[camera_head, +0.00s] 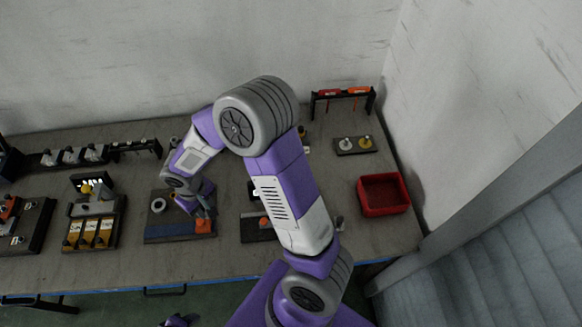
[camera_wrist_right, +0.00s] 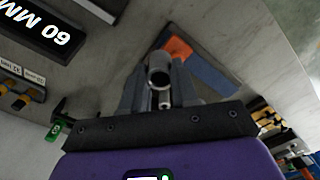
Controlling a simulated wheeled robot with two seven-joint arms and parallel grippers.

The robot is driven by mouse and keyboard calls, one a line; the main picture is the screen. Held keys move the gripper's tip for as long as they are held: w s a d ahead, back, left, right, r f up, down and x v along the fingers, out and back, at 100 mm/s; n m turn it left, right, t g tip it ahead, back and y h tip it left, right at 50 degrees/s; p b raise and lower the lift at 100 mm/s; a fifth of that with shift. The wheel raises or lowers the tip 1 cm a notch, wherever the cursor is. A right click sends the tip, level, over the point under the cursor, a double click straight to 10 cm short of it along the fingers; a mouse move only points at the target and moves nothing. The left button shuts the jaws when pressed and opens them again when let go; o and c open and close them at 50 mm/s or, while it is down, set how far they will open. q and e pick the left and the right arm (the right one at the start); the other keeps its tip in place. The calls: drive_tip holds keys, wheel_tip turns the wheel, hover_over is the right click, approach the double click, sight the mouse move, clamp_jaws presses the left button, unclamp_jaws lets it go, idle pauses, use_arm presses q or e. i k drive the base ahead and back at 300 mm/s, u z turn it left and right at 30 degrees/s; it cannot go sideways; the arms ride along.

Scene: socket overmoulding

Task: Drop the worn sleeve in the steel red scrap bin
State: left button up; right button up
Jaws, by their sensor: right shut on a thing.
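The steel red scrap bin (camera_head: 384,212) stands at the right end of the bench in the head view. My right gripper (camera_head: 204,211) is low over a dark tray with a blue strip, left of the bin. In the right wrist view its fingers (camera_wrist_right: 160,92) are shut on a short grey hollow cylinder, the sleeve (camera_wrist_right: 159,72), whose open end shows. In the head view the held sleeve is too small to make out. A small purple part of mine shows at the bottom edge, and no left fingers can be seen.
The dark tray (camera_head: 160,234) holds a pale ring (camera_head: 158,205) and an orange block (camera_head: 203,226). A small plate with two pegs (camera_head: 354,145) and a black rack (camera_head: 343,98) stand behind the bin. Fixtures fill the bench's left. My right arm crosses between tray and bin.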

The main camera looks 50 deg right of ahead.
sight(384, 200)
drive_tip(key=z, duration=0.3)
drive_tip(key=k, duration=0.45)
drive_tip(key=z, duration=1.85)
